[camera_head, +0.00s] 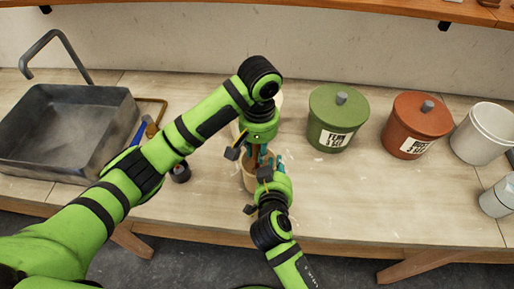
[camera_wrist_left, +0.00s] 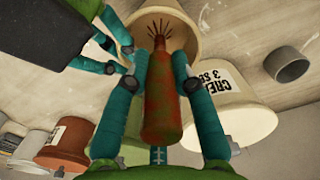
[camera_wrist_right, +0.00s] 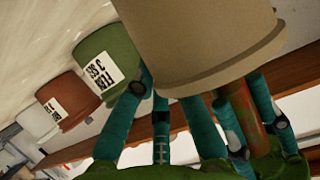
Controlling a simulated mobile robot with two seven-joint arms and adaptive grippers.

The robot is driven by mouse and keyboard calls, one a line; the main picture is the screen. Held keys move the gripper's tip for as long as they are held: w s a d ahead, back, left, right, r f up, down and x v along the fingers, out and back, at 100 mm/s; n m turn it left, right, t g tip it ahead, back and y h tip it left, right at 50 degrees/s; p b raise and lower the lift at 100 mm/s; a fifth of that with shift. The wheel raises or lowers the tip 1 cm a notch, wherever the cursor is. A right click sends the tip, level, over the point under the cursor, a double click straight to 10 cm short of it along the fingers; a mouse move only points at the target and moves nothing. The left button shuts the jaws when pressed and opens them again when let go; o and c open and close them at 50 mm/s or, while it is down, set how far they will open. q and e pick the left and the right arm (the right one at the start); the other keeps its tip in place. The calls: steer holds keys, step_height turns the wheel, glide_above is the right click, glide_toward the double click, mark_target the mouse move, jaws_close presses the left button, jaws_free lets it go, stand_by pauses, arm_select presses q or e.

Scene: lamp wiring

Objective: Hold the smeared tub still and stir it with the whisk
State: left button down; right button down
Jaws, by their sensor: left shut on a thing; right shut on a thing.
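The whisk has a red-brown handle (camera_wrist_left: 160,100) and dark wires spread inside the open mouth of the cream-tan tub (camera_wrist_left: 190,22). My left gripper (camera_wrist_left: 166,62) is shut on the handle, with the wires pointing into the tub. In the head view the tub (camera_head: 249,182) stands on the bench, partly hidden by both grippers. In the right wrist view the tub's wall and rim (camera_wrist_right: 205,45) fill the top middle. My right gripper (camera_wrist_right: 168,92) is shut on the tub at its rim, its fingertips partly hidden by it. I cannot make out smears on the tub.
A cream lidded pot (camera_wrist_left: 238,108) stands close behind my left gripper. Green (camera_head: 336,118) and red-brown (camera_head: 416,125) lidded pots and a white pot (camera_head: 482,135) stand to the right. A grey sink (camera_head: 65,130) is at left. The bench front is clear at right.

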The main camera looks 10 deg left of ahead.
arm_select(q)
steer(key=shift+w, duration=0.3)
arm_select(e)
steer(key=shift+f, duration=0.1)
arm_select(q)
steer(key=shift+r, duration=6.1)
step_height(320, 180, up, 4)
